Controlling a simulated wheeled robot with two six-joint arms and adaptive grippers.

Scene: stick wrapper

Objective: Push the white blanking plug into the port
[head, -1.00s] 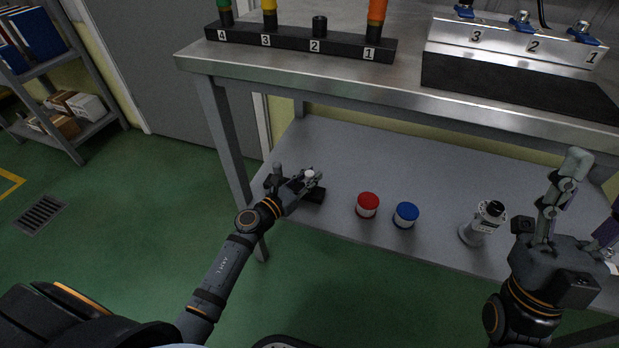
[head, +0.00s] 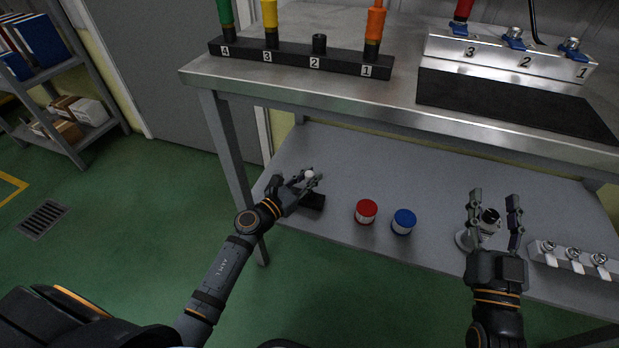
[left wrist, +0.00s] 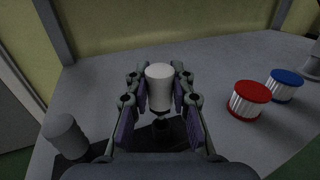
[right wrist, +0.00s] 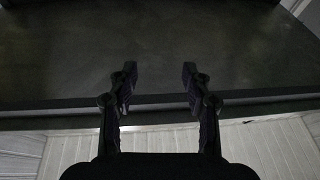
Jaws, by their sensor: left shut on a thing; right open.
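The white blanking plug (left wrist: 159,88) is upright between the fingers of my left gripper (left wrist: 159,100), which is shut on it. In the head view the white plug (head: 309,174) shows at the tips of my left gripper (head: 308,181), over the lower shelf. A black block (head: 312,201) sits just below it. My right gripper (head: 495,205) is open and empty, fingers pointing up; in the right wrist view (right wrist: 156,85) nothing is between them. A silver block (head: 507,60) on the bench has fittings numbered 3, 2, 1. Which opening is the port I cannot tell.
The bench edge (head: 330,93) overhangs. A black numbered rack (head: 300,58) is above.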

